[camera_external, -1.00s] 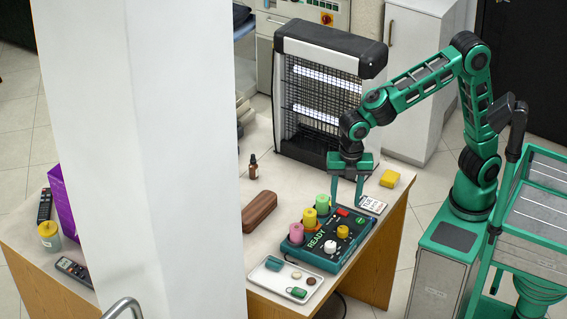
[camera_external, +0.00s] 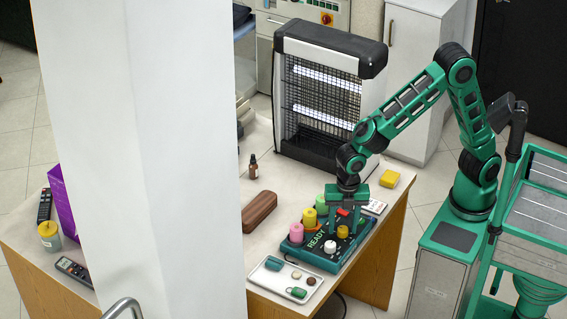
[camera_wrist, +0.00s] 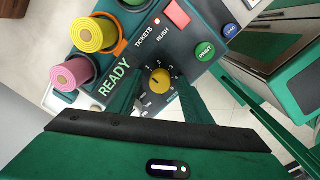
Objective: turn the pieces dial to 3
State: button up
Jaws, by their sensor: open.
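A dark teal ticket machine (camera_external: 318,262) lies on the table, with "READY" along its edge. A yellow dial (camera_wrist: 160,79) with numbers around it sits on its panel; it also shows in the external view (camera_external: 343,232). Its small label and exact setting are too small to read surely. A white knob (camera_external: 330,247) stands nearer the front edge, mostly hidden in the wrist view. My gripper (camera_external: 346,226) is open and empty, pointing down over the panel. In the wrist view its fingers (camera_wrist: 160,92) lie on either side of the yellow dial; contact cannot be told.
Pink (camera_wrist: 76,73), yellow (camera_wrist: 95,34) and green (camera_external: 322,204) rolls stand along the machine's left side. A red RUSH button (camera_wrist: 177,14) and green PRINT button (camera_wrist: 205,51) are near the dial. A white tray (camera_external: 262,279) lies in front; a heater (camera_external: 325,95) stands behind.

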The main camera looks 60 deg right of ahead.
jog(key=c, duration=1.1)
jog(key=shift+o, duration=0.2)
jog(key=shift+m, duration=0.5)
jog(key=m, duration=0.3)
jog(key=shift+m, duration=0.4)
jog(key=m, duration=0.4)
jog(key=shift+a+r, duration=0.1)
jog(key=m, duration=0.5)
jog(key=shift+a+m, duration=0.1)
jog(key=shift+m, duration=1.9)
